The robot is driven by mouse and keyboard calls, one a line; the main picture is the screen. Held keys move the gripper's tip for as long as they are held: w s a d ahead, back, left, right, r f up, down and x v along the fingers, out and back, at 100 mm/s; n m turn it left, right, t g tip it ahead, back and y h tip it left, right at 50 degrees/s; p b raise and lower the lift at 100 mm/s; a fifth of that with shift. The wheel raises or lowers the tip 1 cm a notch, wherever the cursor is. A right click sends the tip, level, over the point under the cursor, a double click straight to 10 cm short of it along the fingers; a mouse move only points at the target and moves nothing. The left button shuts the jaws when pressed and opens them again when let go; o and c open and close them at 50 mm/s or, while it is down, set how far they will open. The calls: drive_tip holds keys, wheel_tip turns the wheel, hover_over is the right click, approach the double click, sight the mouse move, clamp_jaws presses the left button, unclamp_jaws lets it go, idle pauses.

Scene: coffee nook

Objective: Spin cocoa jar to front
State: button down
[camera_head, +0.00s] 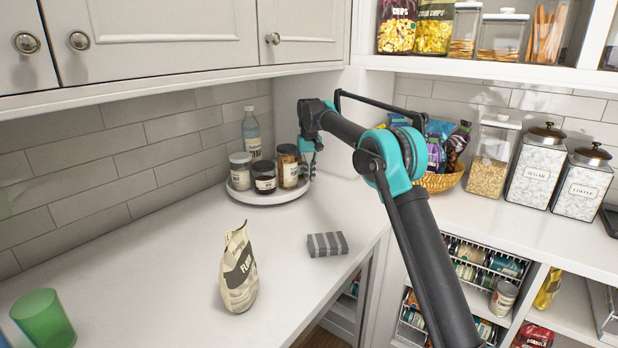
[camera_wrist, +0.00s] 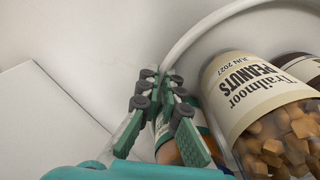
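A round white turntable (camera_head: 240,193) stands in the counter's back corner; its rim (camera_wrist: 205,28) also shows in the wrist view. On it, a dark jar (camera_head: 264,184) with a pale label stands at the front, its label too small to read. A brown jar (camera_head: 288,172) stands right of it; the wrist view shows a jar labelled PEANUTS (camera_wrist: 255,105) and part of a dark jar (camera_wrist: 310,68) beside it. No readable cocoa label shows. My gripper (camera_head: 309,170) is at the turntable's right side. Its fingertips (camera_wrist: 163,78) are close together by the rim; contact is unclear.
A pale jar (camera_head: 240,171) and a clear bottle (camera_head: 251,134) also stand on the turntable. A flour bag (camera_head: 238,272), a grey striped block (camera_head: 327,244) and a green cup (camera_head: 43,318) stand on the front counter. Cabinets (camera_head: 150,38) hang above. A snack basket (camera_head: 440,182) is right.

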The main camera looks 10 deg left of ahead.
drive_tip(key=shift+w, duration=0.2)
idle(0.4)
drive_tip(key=c, duration=1.7)
unclamp_jaws()
drive_tip(key=shift+c, duration=0.2)
drive_tip(key=shift+r, duration=3.75)
